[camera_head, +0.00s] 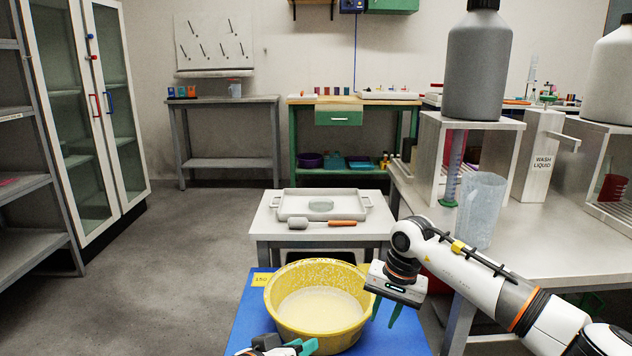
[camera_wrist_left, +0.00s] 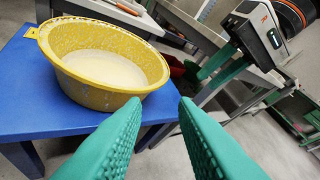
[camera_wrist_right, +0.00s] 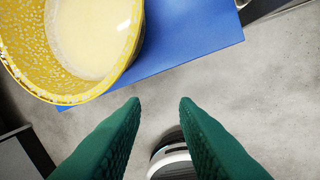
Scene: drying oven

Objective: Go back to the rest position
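My left gripper (camera_head: 300,346) shows at the bottom edge of the head view, in front of the yellow basin. Its green fingers are apart and empty in the left wrist view (camera_wrist_left: 160,103). My right gripper (camera_head: 385,314) points down at the basin's right side in the head view. Its fingers are also apart with nothing between them in the right wrist view (camera_wrist_right: 160,102). The speckled yellow basin (camera_head: 281,318) holds a pale liquid and stands on a blue table (camera_head: 248,318). Most of my left arm is out of the head view.
A white table (camera_head: 262,225) behind the basin carries a tray (camera_head: 286,207) and an orange-handled tool (camera_head: 342,223). On the right, a long bench (camera_head: 530,250) holds a clear beaker (camera_head: 481,205) and bottles. Open floor (camera_head: 185,265) lies to the left.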

